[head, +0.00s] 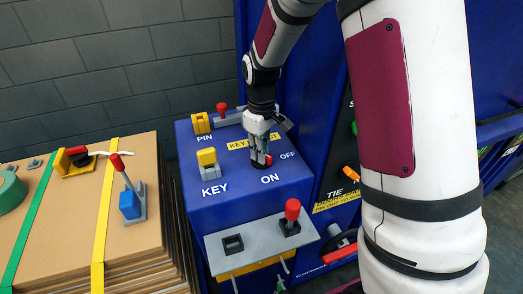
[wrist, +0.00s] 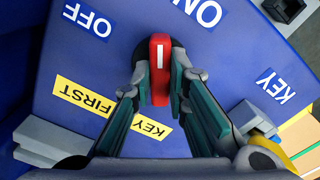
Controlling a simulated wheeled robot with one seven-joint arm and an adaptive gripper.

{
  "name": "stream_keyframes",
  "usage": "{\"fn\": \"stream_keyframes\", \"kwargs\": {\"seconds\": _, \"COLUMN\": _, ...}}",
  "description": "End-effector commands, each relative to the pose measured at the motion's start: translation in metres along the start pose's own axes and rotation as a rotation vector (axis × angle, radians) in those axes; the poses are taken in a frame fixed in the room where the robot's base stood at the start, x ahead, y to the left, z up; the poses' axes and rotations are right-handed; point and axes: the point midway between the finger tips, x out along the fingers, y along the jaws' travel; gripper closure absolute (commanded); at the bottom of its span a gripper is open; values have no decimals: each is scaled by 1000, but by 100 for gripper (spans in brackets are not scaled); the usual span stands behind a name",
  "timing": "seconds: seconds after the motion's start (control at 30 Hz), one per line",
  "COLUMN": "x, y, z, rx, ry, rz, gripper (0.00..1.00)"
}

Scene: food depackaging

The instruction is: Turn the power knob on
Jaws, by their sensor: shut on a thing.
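The red power knob (wrist: 160,52) with a white line sits on the top of the blue panel (wrist: 225,70). In the wrist view its bar stands upright in the picture, with the white line towards the top, between the OFF label (wrist: 88,20) and the ON label (wrist: 208,10). My gripper (wrist: 160,90) is shut on the knob, one finger on each side. In the head view my gripper (head: 261,158) comes down from above onto the knob, and only a little red (head: 268,161) shows. The ON label (head: 270,178) and OFF label (head: 287,155) are beside it.
A yellow block (head: 207,157) stands by the KEY label, left of my gripper. Another yellow block (head: 201,123) is by PIN. A red-topped lever (head: 292,210) stands on a grey plate in front. Strapped cardboard (head: 60,225) fills the left.

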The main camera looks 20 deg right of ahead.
Motion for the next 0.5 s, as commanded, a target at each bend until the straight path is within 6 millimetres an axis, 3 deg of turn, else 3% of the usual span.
{"fn": "stream_keyframes", "kwargs": {"seconds": 0.5, "x": -1, "y": 0, "z": 0, "rx": 431, "ry": 1, "rz": 1, "gripper": 100}}
